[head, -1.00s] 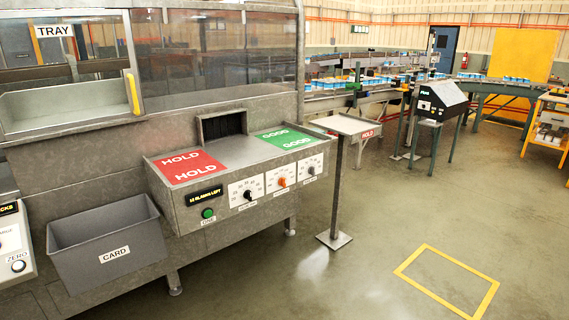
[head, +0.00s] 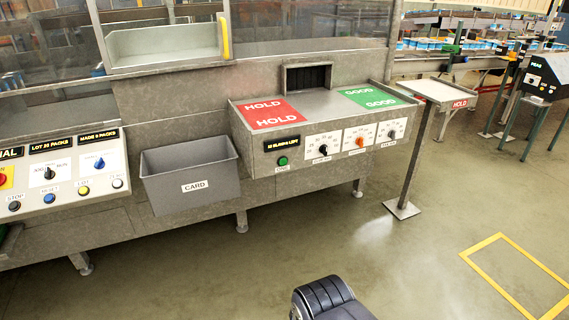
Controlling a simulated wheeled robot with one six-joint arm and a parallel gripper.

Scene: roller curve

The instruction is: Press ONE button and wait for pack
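The green ONE button (head: 282,161) is on the front face of a grey metal console (head: 345,170), under a small lit display (head: 281,144) whose text is too small to read surely. The console's top has a red HOLD area (head: 268,113) and a green GOOD area (head: 373,97), both with no pack on them. A dark slot (head: 307,77) opens in the wall behind, and no pack shows in it. A dark ribbed part of my arm shows at the bottom middle, far from the button. My gripper's fingers are not in view.
A grey CARD bin (head: 190,173) hangs left of the console. Further left is a control panel (head: 70,175) with dials and several buttons. A HOLD stand (head: 436,92) is on the right. The floor in front is clear, with a yellow outline (head: 482,247) at right.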

